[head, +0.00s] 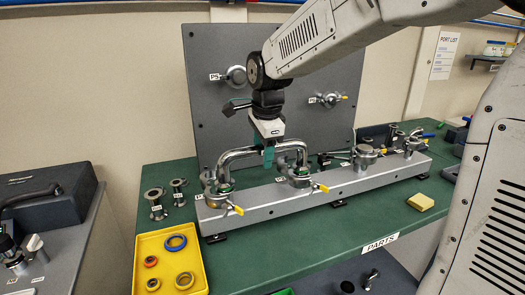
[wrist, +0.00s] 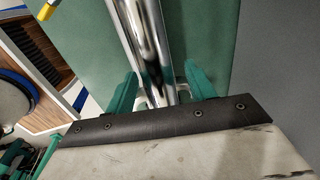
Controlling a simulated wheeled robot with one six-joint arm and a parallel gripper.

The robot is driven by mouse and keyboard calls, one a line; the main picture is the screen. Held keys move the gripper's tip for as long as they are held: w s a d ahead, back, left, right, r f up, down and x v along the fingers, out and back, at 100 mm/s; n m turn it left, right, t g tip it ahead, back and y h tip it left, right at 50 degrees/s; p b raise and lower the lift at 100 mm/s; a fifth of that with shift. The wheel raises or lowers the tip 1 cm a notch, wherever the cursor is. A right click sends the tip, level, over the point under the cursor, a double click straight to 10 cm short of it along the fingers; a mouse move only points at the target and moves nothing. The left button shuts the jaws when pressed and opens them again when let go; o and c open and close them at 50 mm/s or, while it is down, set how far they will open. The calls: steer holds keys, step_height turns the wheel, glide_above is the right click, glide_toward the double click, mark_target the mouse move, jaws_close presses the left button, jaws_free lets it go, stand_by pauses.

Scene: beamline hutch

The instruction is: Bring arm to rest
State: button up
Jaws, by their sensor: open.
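My arm reaches over the bench from the upper right. My gripper (head: 268,159) points down at the top bar of a bent metal pipe (head: 236,153). In the wrist view, the two green fingers of my gripper (wrist: 162,80) are apart, with the shiny pipe (wrist: 147,40) running between them. I cannot tell whether either finger touches it. The pipe's two ends stand on ports with yellow-handled clamps, on a long grey manifold (head: 270,206).
An upright grey panel (head: 215,110) with two ports stands close behind my gripper. A yellow tray (head: 142,262) with several rings is at the front left. Small metal fittings (head: 156,203) stand left of the manifold.

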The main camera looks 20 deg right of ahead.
step_height(320, 180, up, 8)
steer(key=s+f, duration=0.1)
steer(key=s, duration=0.1)
steer(key=s+d+f+n, duration=0.1)
steer(key=s+f+n, duration=0.1)
steer(key=s+n, duration=0.4)
steer(key=s+d+f+n, duration=0.1)
steer(key=s+f+n, duration=0.2)
steer(key=s, duration=0.9)
steer(key=s+d+f+n+g, duration=0.1)
steer(key=s+f+n, duration=0.2)
steer(key=s+n, duration=0.6)
steer(key=shift+s+d, duration=0.2)
steer(key=shift+s, duration=0.3)
